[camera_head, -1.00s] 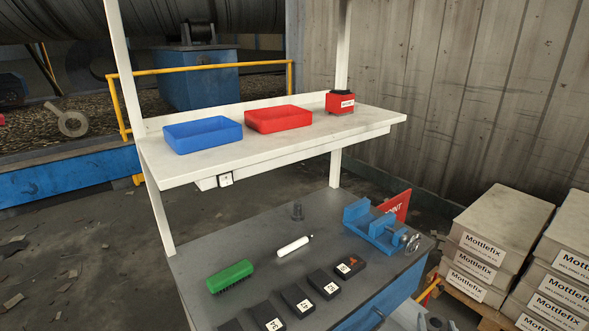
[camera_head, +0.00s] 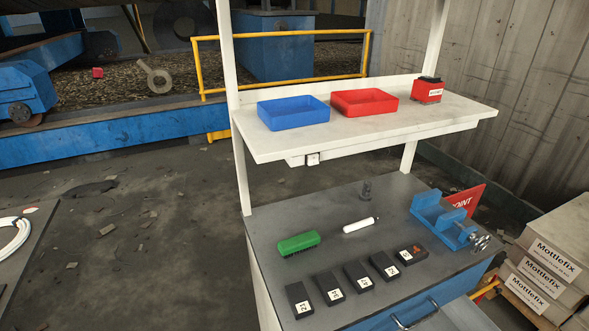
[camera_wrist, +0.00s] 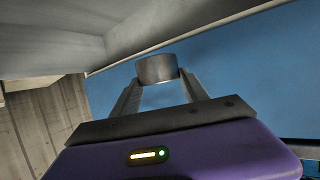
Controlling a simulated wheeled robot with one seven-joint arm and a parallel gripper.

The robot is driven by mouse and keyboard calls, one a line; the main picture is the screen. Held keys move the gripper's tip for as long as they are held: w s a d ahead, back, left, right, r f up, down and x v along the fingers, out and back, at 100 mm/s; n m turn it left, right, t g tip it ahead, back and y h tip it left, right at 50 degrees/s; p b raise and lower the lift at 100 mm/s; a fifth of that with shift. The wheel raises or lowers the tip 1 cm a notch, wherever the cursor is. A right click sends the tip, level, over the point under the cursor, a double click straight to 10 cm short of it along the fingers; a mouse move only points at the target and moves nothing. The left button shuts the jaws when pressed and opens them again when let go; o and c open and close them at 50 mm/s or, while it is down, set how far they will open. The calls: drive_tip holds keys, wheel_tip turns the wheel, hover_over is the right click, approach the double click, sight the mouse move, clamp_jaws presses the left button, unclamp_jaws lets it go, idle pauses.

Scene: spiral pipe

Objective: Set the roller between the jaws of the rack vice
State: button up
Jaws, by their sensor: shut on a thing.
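My gripper (camera_wrist: 158,80) shows in the wrist view, its two fingers shut on a short grey metal cylinder that looks like the roller (camera_wrist: 157,68). The roller sits at the fingertips. The rack vice (camera_head: 442,220) is blue and stands at the right end of the grey bench top in the head view. Its jaws are apart, with a gap between them, and nothing shows in the gap. My gripper and the held roller do not show in the head view, so their distance from the vice cannot be told.
The shelf (camera_head: 300,148) above holds a blue tray (camera_head: 293,113), a red tray (camera_head: 365,102) and a red box (camera_head: 428,90).

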drive_tip(key=shift+n+y, duration=0.9)
drive_tip(key=shift+s+a+p, duration=0.1)
drive_tip(key=shift+s+a, duration=0.25)
drive_tip(key=shift+a, duration=0.4)
drive_tip(key=shift+s+a+p, duration=0.15)
drive_tip(key=shift+s+a, duration=0.25)
drive_tip(key=shift+a, duration=0.4)
drive_tip(key=shift+s+a+p, duration=0.1)
drive_tip(key=shift+s+a, duration=0.25)
drive_tip(key=shift+a, duration=0.4)
drive_tip(key=shift+d, duration=0.15)
